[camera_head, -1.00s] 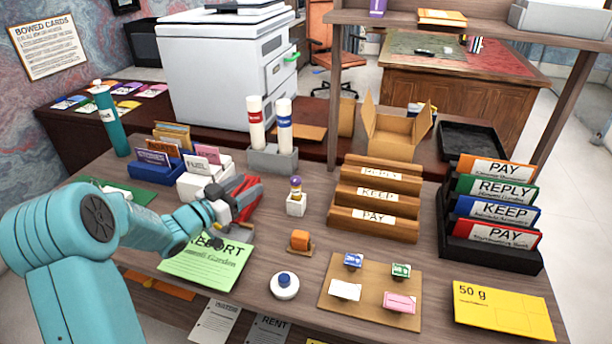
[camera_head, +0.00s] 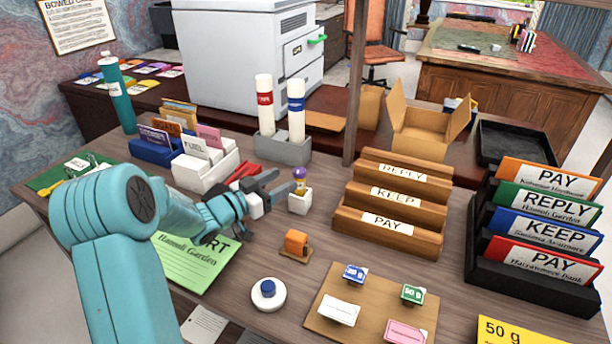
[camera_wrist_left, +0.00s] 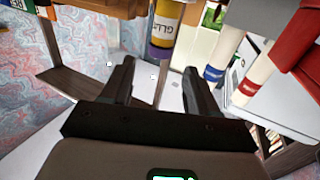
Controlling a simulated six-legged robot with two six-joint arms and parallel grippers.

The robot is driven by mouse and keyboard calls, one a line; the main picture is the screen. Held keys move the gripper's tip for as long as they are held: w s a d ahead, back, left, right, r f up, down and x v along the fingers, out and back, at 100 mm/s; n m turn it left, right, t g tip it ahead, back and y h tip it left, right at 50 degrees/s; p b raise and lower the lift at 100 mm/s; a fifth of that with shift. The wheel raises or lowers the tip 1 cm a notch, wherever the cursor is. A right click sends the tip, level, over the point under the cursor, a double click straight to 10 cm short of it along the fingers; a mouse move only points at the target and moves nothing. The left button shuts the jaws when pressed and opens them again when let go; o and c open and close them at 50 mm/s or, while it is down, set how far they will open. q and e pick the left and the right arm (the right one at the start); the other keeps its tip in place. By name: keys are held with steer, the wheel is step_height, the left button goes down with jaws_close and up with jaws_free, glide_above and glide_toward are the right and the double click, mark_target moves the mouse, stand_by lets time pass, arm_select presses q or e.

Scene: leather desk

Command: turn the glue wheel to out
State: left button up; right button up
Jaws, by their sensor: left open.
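The glue stick (camera_head: 300,187) stands upright in a small white holder (camera_head: 300,204) in the middle of the desk, its purple wheel end (camera_head: 299,173) up. In the left wrist view the yellow-and-purple glue stick (camera_wrist_left: 167,25), with part of its label showing, lies beyond the fingertips, purple end (camera_wrist_left: 157,52) towards them. My left gripper (camera_head: 283,183) is open, its fingers pointing at the stick from the left. In the left wrist view the open, empty fingers (camera_wrist_left: 159,68) lie on either side of the purple end. I cannot tell whether they touch it. My right gripper is not in view.
A red object (camera_head: 243,174) lies behind my gripper. A grey holder (camera_head: 283,150) with two white tubes stands behind the stick. Wooden racks (camera_head: 392,225) stand to the right. An orange stamp-like block (camera_head: 296,242) and a white round pot (camera_head: 268,294) lie in front.

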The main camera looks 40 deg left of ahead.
mark_target(295, 173)
arm_select(q)
steer(key=w, duration=0.7)
steer(key=shift+d, duration=0.35)
steer(key=shift+c, duration=0.2)
steer(key=c, duration=0.9)
